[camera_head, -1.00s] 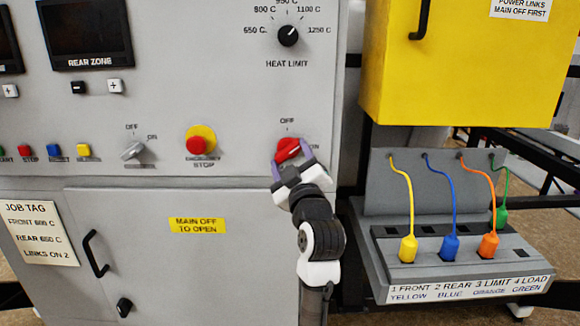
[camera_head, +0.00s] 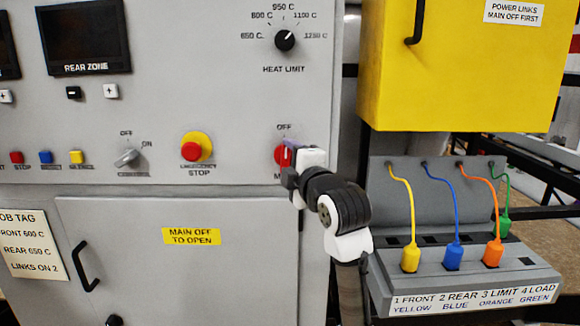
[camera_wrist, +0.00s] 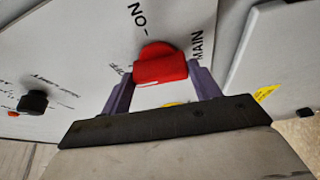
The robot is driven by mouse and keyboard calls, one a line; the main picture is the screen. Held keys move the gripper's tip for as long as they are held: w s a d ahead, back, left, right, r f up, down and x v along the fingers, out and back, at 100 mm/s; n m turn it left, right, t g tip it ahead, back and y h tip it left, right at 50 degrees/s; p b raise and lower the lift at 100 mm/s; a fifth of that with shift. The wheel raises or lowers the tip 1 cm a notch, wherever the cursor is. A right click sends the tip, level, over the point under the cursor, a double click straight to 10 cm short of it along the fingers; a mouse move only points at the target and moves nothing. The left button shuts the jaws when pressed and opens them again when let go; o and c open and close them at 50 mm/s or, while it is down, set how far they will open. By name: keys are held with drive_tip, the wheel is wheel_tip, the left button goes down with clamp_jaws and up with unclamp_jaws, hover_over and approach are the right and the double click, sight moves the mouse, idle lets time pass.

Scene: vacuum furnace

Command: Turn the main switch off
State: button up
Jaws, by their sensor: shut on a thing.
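The main switch is a red knob (camera_head: 280,156) on the grey panel, below an OFF mark (camera_head: 284,127). In the head view my gripper (camera_head: 290,152) covers its right side and much of the lettering around it. In the wrist view the red handle (camera_wrist: 160,69) sits between my two purple fingers, which are closed on its sides. The handle's long side lies roughly along the line between the OFF and MAIN lettering. In the head view it looks about upright, toward OFF.
A control switch (camera_head: 126,158) and the emergency stop (camera_head: 196,150) lie to the left. The heat limit knob (camera_head: 285,40) is above. A yellow cabinet (camera_head: 450,75) and a link box (camera_head: 460,290) with several coloured plugs stand to the right.

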drive_tip(key=shift+a+n+g, duration=0.1)
drive_tip(key=shift+n+g, duration=0.2)
drive_tip(key=shift+n, duration=0.3)
drive_tip(key=o, duration=1)
drive_tip(key=b+v, duration=0.2)
drive_tip(key=v, duration=1.2)
drive_tip(key=shift+b, duration=0.3)
